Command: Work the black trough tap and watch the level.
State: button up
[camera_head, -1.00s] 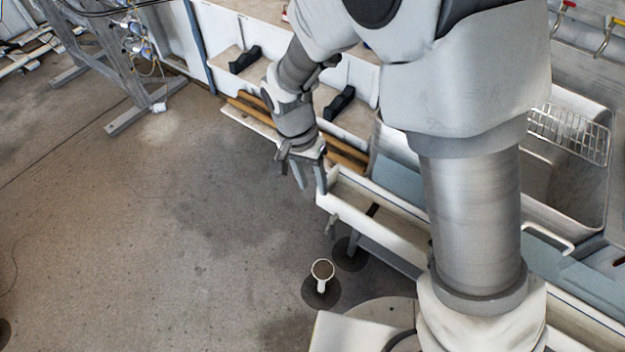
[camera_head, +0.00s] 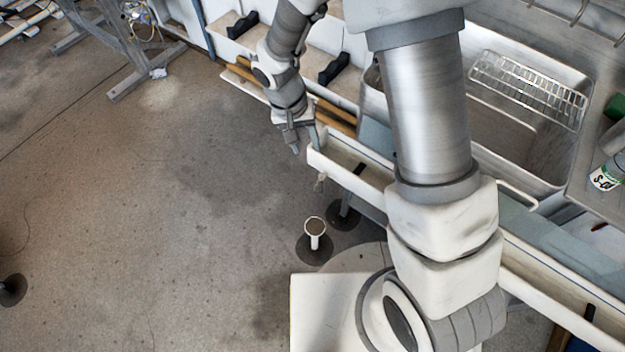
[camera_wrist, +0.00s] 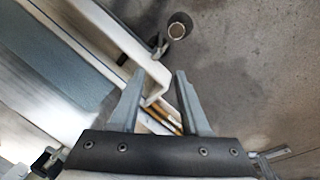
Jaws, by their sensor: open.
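The white trough (camera_head: 365,190) runs diagonally beside my arm, and its wall also shows in the wrist view (camera_wrist: 105,40). My gripper (camera_head: 294,146) is just left of the trough's end, pointing downward. In the wrist view its fingers (camera_wrist: 160,76) are apart with nothing between them, and the trough's corner shows behind them. The level inside the trough cannot be read.
A round cup-topped stand (camera_head: 315,228) stands on the floor below the trough end. Wooden poles (camera_head: 335,112) lie behind my gripper, and black brackets (camera_head: 334,69) sit on the shelf. A steel sink (camera_head: 515,125) is at right.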

aim_at(320, 184)
jog(key=d+f+b, duration=0.1)
jog(key=f, duration=0.4)
jog(key=d+f+b, duration=0.1)
jog(key=f, duration=0.5)
jog(key=d+f+b, duration=0.1)
jog(key=f, duration=0.5)
jog(key=shift+d, duration=0.2)
grip_shut()
